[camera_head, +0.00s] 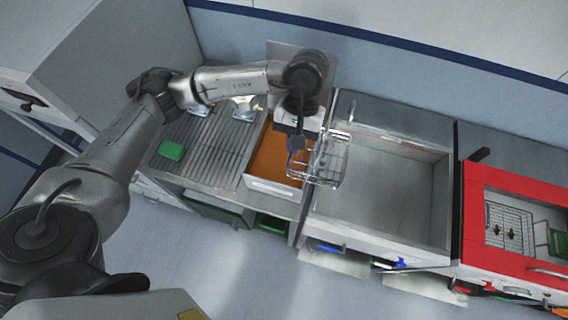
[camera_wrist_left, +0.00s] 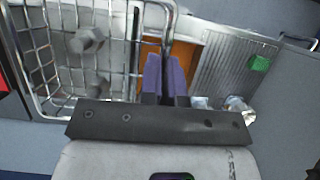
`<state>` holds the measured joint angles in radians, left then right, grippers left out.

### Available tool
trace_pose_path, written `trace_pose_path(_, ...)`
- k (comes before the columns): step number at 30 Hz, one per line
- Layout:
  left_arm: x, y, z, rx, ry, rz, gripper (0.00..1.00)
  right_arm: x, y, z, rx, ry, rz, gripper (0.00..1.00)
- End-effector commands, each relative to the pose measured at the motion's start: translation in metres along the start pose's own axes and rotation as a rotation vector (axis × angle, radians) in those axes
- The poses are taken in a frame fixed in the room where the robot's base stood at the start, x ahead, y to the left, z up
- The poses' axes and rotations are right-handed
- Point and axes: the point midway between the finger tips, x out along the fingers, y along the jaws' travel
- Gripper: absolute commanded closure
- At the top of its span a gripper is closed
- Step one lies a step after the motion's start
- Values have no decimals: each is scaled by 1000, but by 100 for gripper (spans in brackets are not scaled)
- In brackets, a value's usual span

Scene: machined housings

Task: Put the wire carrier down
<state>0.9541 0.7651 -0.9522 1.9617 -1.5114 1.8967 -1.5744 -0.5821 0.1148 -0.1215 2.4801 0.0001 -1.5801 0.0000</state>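The wire carrier (camera_head: 330,160) is an open basket of bright metal wire. In the head view it hangs at the boundary between the orange-floored bin and the grey basin. My left gripper (camera_head: 297,148) is at its left side. In the left wrist view the purple fingers (camera_wrist_left: 165,78) are close together on the rim wire of the carrier (camera_wrist_left: 40,62). Two grey metal parts (camera_wrist_left: 88,41) show within the carrier's wire grid. The fingertips are partly hidden in the head view. My right gripper is in neither view.
The wide grey basin (camera_head: 390,195) is empty at the right. The orange-floored bin (camera_head: 268,160) lies left of it. A ridged metal drainboard (camera_head: 205,145) holds a green block (camera_head: 172,150). A red-framed station (camera_head: 475,225) at far right contains another wire rack (camera_head: 510,228).

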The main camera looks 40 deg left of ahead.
Motion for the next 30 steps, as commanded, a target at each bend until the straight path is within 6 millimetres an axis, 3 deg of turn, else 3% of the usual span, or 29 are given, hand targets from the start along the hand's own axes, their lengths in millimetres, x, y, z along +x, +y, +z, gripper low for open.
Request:
trace_pose_path(1, 22, 0, -12, -62, -6, 26, 100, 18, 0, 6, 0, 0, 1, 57)
trace_pose_path(8, 100, -6, -68, -471, -7, 192, 100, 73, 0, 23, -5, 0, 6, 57)
trace_pose_path(15, 177, -27, -132, -934, -3, 386, 100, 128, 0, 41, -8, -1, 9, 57)
trace_pose_path(21, 218, -47, -167, -1200, 1, 497, 100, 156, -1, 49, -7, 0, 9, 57)
trace_pose_path(30, 250, -67, -194, -1407, 1, 584, 100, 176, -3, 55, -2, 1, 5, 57)
